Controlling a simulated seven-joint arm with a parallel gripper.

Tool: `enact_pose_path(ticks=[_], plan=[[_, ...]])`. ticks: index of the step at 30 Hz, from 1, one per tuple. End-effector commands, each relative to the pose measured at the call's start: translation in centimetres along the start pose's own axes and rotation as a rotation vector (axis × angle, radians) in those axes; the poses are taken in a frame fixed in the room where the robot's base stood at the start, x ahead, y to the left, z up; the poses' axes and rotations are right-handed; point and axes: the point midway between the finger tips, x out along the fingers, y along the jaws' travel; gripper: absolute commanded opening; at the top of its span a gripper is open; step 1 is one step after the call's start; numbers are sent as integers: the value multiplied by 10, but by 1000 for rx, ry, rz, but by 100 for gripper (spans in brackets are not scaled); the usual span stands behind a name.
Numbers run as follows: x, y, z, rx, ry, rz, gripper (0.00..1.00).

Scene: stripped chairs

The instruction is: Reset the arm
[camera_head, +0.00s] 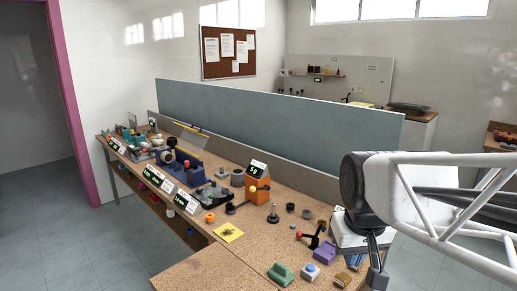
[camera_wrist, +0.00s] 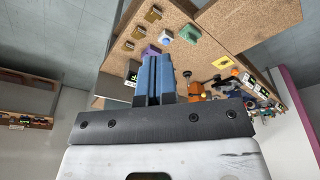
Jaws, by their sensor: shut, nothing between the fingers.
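My arm shows at the right of the head view, and my gripper (camera_head: 376,277) points down over the right end of the workbench. In the wrist view my gripper (camera_wrist: 155,60) shows as two blue-grey fingers side by side, closed together with nothing between them. The cork-coloured bench top (camera_head: 190,272) lies beyond the fingertips. Small parts near the gripper in the head view include a green block (camera_head: 281,273), a blue-and-white block (camera_head: 310,271) and a purple block (camera_head: 325,252). Whether the fingertips touch anything is unclear.
An orange box (camera_head: 257,190) with a display, a yellow note (camera_head: 228,232) and several knobs and fixtures stand along the bench. A grey divider panel (camera_head: 270,115) runs behind it. The bench's near left corner is bare. A pink door frame (camera_head: 70,100) stands at left.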

Motion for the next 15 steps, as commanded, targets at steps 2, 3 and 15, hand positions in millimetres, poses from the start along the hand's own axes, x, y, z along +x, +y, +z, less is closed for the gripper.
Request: enact_pose_path(ticks=[2,3,15], plan=[[4,1,21,18,6,2,0],[6,1,30,27,9,2,0],[23,2,86,83,24,6,0]])
